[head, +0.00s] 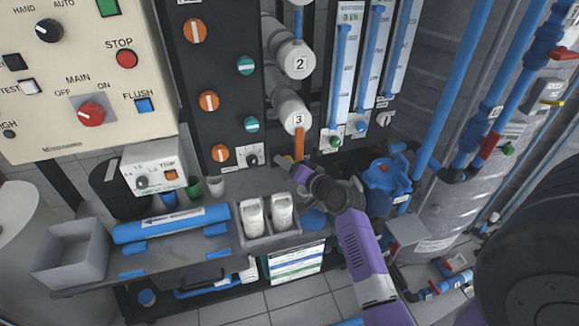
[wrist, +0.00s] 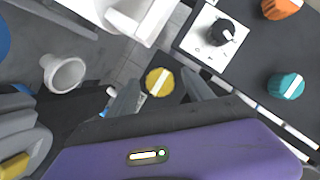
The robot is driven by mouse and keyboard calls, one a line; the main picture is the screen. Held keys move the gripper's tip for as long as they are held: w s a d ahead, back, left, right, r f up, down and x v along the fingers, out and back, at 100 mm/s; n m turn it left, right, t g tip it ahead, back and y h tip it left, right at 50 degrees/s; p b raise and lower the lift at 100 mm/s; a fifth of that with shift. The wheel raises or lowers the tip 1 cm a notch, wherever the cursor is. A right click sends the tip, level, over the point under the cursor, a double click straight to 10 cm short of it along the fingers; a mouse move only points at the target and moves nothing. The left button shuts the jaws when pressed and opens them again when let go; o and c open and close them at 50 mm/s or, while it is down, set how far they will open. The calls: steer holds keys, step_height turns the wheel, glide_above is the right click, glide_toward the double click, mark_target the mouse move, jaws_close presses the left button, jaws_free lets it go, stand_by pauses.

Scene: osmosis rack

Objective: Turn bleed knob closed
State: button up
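A yellow round knob (wrist: 160,81) with a white bar shows in the wrist view, on a dark surface. It appears between the two fingers of my gripper (wrist: 164,92). The fingers are apart and I see no contact with the knob. In the head view my gripper (head: 285,163) is in front of the rack's lower part, right of the black panel, and I cannot pick out the yellow knob there. A black knob (wrist: 224,34) on a white plate is nearby; it also shows in the head view (head: 252,160). No readable label tells which knob is the bleed knob.
Orange (head: 220,153) and teal (head: 251,125) knobs sit on the black panel. Flow meters (head: 345,80) stand to the right, a blue pump (head: 385,177) below them. A grey bench (head: 180,240) holds white bottles (head: 253,217) and cups (head: 216,186).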

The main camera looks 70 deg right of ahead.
steer(key=v, duration=0.7)
steer(key=shift+s+a+b, duration=0.25)
steer(key=shift+s+b, duration=0.05)
steer(key=shift+b, duration=0.1)
steer(key=shift+r, duration=0.15)
steer(key=s+d+r+p, duration=0.2)
steer(key=s+r+p, duration=0.1)
steer(key=r, duration=0.4)
steer(key=shift+d+p, duration=0.35)
steer(key=shift+p, duration=0.55)
steer(key=shift+s+a, duration=0.1)
steer(key=s+a+b, duration=0.1)
steer(key=s+a, duration=0.6)
steer(key=a, duration=0.2)
steer(key=shift+s, duration=0.3)
